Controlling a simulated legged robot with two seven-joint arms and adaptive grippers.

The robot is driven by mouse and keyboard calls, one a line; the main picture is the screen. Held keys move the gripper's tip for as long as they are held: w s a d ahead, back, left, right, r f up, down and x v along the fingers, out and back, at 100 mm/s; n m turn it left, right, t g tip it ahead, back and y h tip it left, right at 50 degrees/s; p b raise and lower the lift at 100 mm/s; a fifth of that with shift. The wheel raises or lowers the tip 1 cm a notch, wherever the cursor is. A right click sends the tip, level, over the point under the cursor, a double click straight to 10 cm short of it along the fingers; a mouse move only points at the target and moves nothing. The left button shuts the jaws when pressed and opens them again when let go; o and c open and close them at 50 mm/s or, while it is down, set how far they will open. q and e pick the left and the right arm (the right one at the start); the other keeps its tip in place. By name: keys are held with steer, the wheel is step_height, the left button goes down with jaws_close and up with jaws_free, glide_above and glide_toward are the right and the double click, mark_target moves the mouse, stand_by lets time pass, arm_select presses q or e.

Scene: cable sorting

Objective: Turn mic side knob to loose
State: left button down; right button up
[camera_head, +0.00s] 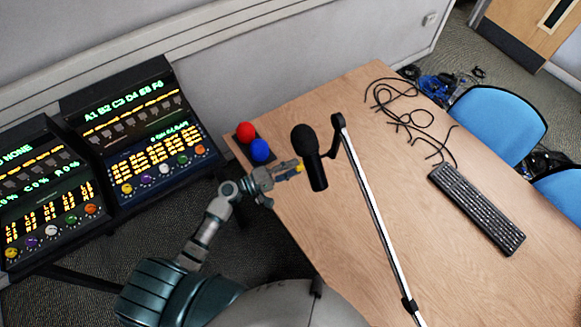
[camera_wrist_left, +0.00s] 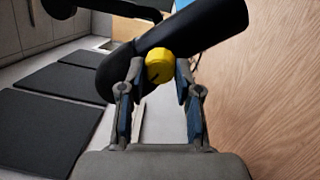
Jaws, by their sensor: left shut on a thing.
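The black microphone (camera_head: 309,157) hangs over the wooden table from a boom arm (camera_head: 371,208). In the left wrist view the dark mic body (camera_wrist_left: 205,28) slants across the top. A yellow side knob (camera_wrist_left: 159,66) with a dark mark faces the wrist camera. My left gripper (camera_head: 283,175) reaches in from the left, beside the mic. In the left wrist view its two fingers (camera_wrist_left: 160,82) stand on either side of the yellow knob, shut on it. My right gripper is in neither view.
Lit control panels (camera_head: 140,130) are at the left. Black cables (camera_head: 405,115) and a keyboard (camera_head: 477,208) lie on the table (camera_head: 460,275). Blue chairs (camera_head: 498,125) stand at the right.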

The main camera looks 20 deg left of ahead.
arm_select(q)
steer(key=n, duration=0.1)
steer(key=n+p, duration=0.1)
steer(key=n, duration=0.3)
steer(key=shift+s+d+f+p, duration=0.15)
steer(key=shift+f+p, duration=0.1)
steer(key=shift+p, duration=0.15)
steer(key=shift+n, duration=0.4)
steer(key=c, duration=1.1)
jaws_free()
steer(key=o, duration=0.3)
